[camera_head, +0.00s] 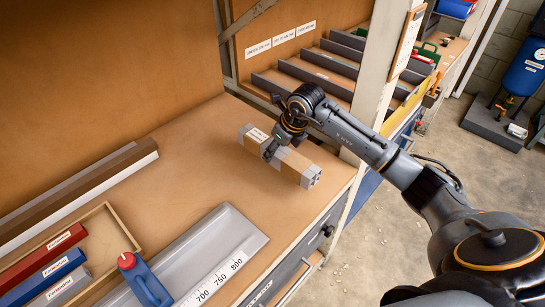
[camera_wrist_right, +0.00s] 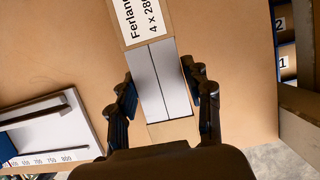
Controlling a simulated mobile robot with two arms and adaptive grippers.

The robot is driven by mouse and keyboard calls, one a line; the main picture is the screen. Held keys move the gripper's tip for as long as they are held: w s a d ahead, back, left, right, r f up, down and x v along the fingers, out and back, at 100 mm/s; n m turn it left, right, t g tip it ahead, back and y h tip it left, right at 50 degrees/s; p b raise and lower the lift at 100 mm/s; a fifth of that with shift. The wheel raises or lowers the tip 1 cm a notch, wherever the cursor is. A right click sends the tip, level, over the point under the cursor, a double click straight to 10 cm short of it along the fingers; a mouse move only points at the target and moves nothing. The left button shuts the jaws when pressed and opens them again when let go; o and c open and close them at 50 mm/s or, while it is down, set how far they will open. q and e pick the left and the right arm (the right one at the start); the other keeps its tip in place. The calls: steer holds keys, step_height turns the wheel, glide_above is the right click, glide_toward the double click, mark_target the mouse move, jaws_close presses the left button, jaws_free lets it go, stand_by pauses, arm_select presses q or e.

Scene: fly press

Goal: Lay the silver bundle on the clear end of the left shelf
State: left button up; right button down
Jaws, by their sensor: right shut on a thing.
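The silver bundle (camera_head: 311,176) is a long block of silver bars with tan wraps and a white label. It lies level, at or just above the bare right-hand part of the wooden shelf (camera_head: 200,150); I cannot tell whether it touches. My right gripper (camera_head: 272,149) is shut around its middle from above. In the right wrist view the fingers (camera_wrist_right: 164,95) stand on both sides of the silver bundle (camera_wrist_right: 150,70), whose label shows at the top. My left gripper is not in view.
At the left lie brown and white bars (camera_head: 80,192) and a wooden tray (camera_head: 122,236) of labelled boxes. A post (camera_head: 378,70) and slotted rack (camera_head: 305,73) stand behind the bundle.

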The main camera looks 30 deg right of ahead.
mark_target(272, 160)
steer(key=shift+w+a+f, duration=0.15)
steer(key=shift+a+f, duration=0.2)
steer(key=f, duration=0.1)
steer(key=f+p, duration=0.1)
steer(key=f, duration=0.1)
steer(key=shift+a+p, duration=0.25)
steer(key=shift+p, duration=0.1)
steer(key=shift+f, duration=0.4)
steer(key=c, duration=0.6)
jaws_free()
steer(key=b+v, duration=0.1)
steer(key=v, duration=1.1)
steer(key=shift+d+b, duration=0.1)
steer(key=shift+b, duration=0.3)
